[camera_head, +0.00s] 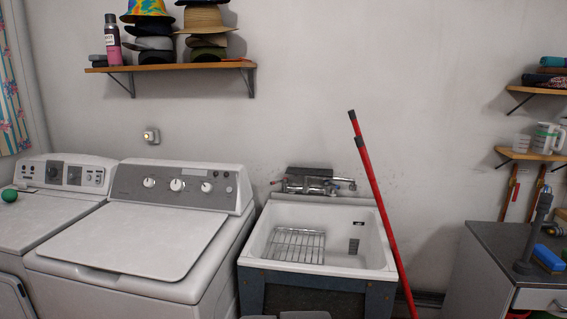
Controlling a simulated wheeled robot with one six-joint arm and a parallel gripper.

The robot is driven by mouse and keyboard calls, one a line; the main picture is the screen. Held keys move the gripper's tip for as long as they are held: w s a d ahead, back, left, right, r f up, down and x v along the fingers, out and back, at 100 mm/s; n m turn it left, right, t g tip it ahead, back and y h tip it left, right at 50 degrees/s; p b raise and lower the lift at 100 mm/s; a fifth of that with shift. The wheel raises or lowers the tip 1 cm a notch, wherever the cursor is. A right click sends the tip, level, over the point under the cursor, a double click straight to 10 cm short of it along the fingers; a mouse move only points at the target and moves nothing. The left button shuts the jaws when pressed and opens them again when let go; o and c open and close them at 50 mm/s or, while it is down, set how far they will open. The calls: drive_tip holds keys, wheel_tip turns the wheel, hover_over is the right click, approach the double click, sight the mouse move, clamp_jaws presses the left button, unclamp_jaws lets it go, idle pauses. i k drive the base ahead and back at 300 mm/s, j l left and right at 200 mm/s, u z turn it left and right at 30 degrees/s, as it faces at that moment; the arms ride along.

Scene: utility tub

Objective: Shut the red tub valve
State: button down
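The white utility tub (378,262) stands against the back wall, in the middle right of the head view, on a dark blue-grey stand. A metal faucet (315,185) is mounted at its back edge. A wire rack (297,245) sits in the left part of the basin.
A red pole (376,194) leans on the wall across the tub's right side. A white washer (140,237) stands close on the left. A dark counter (487,250) with a grey upright post (532,235) is at right. A hat shelf (170,67) hangs above the washer.

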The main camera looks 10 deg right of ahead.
sight(517, 185)
drive_tip(key=z, duration=1.85)
